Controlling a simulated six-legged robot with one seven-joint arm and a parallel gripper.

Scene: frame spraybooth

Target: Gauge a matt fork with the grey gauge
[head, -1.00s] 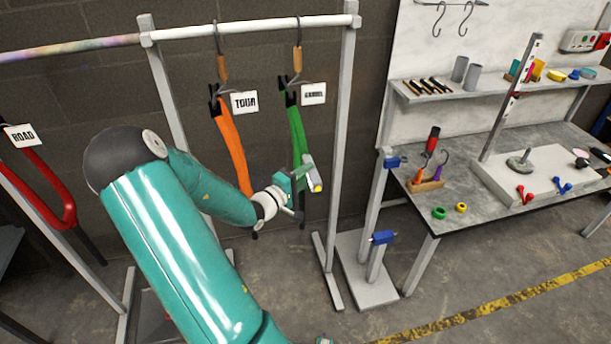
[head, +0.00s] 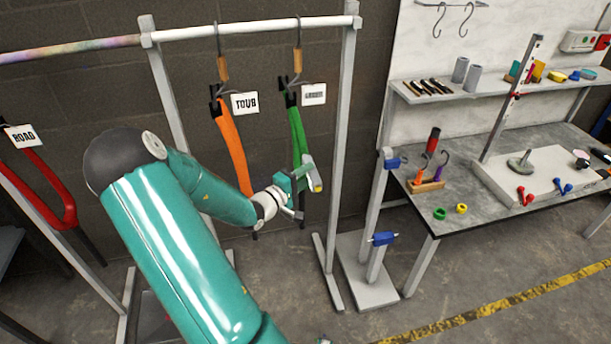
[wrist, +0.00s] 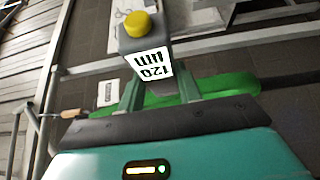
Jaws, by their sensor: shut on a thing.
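My gripper (head: 300,184) is shut on a grey gauge (head: 314,178) in front of the green fork (head: 298,135), low on the fork's leg. In the wrist view the gauge (wrist: 145,50) has a yellow end and a white label reading "120 µm", upside down. The green fork (wrist: 228,84) runs behind it there; I cannot tell if they touch. The green fork hangs from a hook on the rail and looks dull. An orange fork (head: 233,148) hangs to its left, also dull-looking. A red fork (head: 60,195) at far left looks shiny.
White tags hang by the forks. The rack's right post (head: 341,130) stands close right of my gripper. A grey stand with blue clamps (head: 383,238) is further right, before a workbench (head: 405,192) with small parts. Floor in front is partly free.

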